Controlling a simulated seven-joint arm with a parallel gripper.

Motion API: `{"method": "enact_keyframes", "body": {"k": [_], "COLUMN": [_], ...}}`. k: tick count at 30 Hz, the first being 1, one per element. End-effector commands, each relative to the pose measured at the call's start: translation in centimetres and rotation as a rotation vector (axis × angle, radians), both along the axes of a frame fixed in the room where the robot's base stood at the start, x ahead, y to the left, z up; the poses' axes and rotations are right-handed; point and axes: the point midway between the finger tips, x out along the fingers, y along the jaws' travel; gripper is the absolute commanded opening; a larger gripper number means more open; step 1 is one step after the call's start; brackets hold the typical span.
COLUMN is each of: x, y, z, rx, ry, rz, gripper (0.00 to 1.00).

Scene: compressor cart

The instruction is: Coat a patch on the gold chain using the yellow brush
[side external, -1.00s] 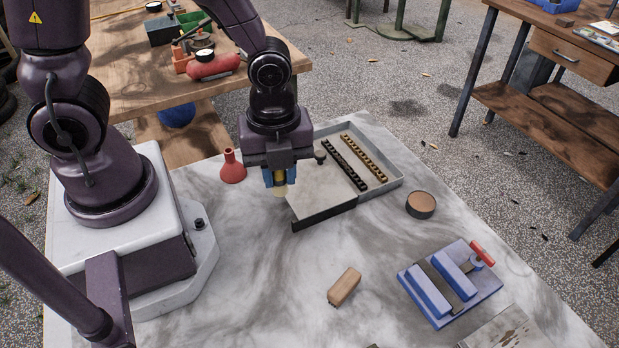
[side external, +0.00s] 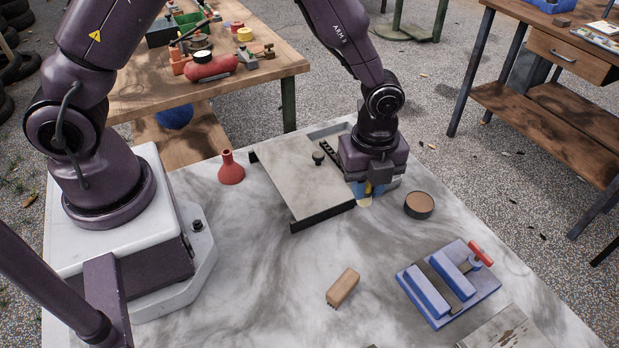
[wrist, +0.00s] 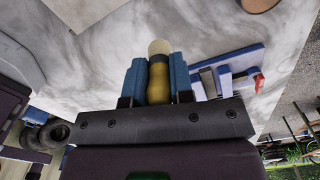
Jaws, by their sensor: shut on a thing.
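My gripper (side external: 362,192) is shut on the yellow brush (wrist: 158,82), whose pale tip (wrist: 159,47) sticks out beyond the blue fingers in the wrist view. In the side view the brush tip (side external: 365,203) points down near the front right part of the shallow grey tray (side external: 330,129). I cannot tell whether the tip touches anything. The gold chain is hidden behind my gripper and arm. Part of the black chain (side external: 329,156) shows just left of my gripper.
A red flask (side external: 231,168) stands left, a round brown-topped tin (side external: 419,205) right. A wooden block (side external: 342,288) and a blue vise (side external: 447,283) lie nearer. Marble between them is clear.

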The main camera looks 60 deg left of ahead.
Motion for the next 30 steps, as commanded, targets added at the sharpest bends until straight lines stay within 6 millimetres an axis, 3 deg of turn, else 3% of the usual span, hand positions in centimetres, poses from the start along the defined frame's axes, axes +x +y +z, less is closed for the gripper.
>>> {"method": "enact_keyframes", "body": {"k": [1,6,13,19,30], "x": [1.9,7.3,12.2,13.4,13.2], "y": [-0.4,-1.3,-1.7,-1.5,-1.5], "z": [-0.6,-1.3,-0.3,1.3,-1.9], "rx": [-0.001,-0.001,-0.002,-0.001,0.0], "ry": [0.0,0.0,-0.003,0.0,0.0], "rz": [0.001,0.007,0.014,0.016,0.014], "gripper": [0.0,0.0,0.0,0.0,0.0]}}
